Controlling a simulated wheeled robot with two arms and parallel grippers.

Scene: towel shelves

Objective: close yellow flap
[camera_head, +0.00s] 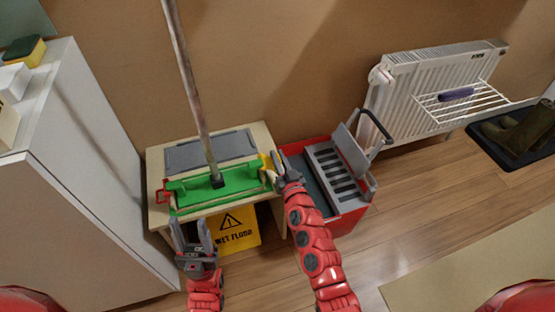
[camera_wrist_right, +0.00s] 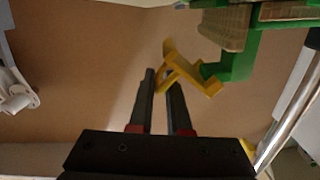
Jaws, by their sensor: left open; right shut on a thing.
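A green mop frame (camera_head: 225,187) lies on a small wooden table, with a pole (camera_head: 187,75) rising from its middle. The yellow flap (camera_head: 267,168) is at the frame's right end; in the right wrist view the yellow flap (camera_wrist_right: 182,68) juts out at an angle from the green part. My right gripper (camera_head: 275,163) is at this flap, its fingertips (camera_wrist_right: 160,84) close around the flap's lower part, partly hiding it in the head view. A red flap (camera_head: 162,194) sticks out at the frame's left end. My left gripper (camera_head: 191,232) is open and empty in front of the table.
A grey tray (camera_head: 210,150) lies behind the frame on the table (camera_head: 154,160).

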